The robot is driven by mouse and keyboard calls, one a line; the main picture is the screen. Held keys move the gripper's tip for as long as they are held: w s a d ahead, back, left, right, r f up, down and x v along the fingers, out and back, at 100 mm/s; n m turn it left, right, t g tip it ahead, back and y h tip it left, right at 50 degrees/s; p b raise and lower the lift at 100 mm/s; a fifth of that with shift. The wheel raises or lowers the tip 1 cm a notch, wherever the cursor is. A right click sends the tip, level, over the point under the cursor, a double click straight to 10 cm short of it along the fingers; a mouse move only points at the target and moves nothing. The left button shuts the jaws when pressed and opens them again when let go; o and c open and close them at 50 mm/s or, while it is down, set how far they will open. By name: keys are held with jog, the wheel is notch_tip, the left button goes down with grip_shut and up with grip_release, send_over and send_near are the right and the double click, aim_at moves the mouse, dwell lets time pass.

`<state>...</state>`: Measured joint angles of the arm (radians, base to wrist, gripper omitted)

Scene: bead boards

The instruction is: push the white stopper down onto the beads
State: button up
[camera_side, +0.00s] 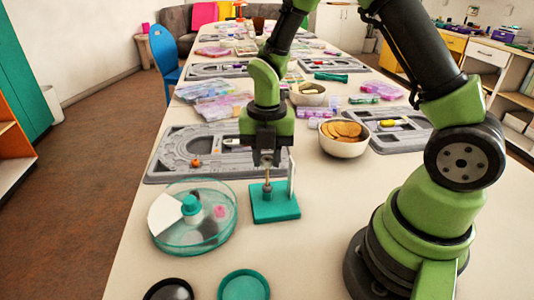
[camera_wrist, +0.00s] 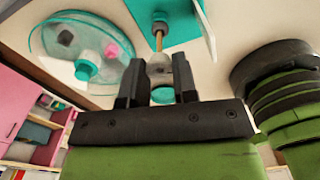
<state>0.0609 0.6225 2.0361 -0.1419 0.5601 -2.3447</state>
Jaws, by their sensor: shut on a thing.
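My gripper (camera_side: 267,158) points down over a teal square base (camera_side: 285,211) with a thin upright rod (camera_side: 267,176). In the wrist view, my gripper (camera_wrist: 157,80) is shut on a pale grey-white stopper (camera_wrist: 158,67) at the rod's upper end. The rod (camera_wrist: 159,40) runs from the stopper to the teal base (camera_wrist: 183,22). The fingers hide much of the stopper. A white upright plate (camera_side: 291,177) stands at the base's right side.
A clear round dish (camera_side: 170,247) with a white section, a teal-topped knob and a pink bead stands left of the base. A grey bead board (camera_side: 168,152) lies behind. A bowl of biscuits (camera_side: 343,148) stands behind right. Two round lids lie in front.

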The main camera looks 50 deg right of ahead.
jog(key=shift+f, duration=0.8)
dwell(0.4)
jog(key=shift+f, duration=0.85)
jog(key=shift+f, duration=0.25)
jog(key=shift+f, duration=0.65)
jog(key=o, duration=1)
notch_tip(320, 180, up, 10)
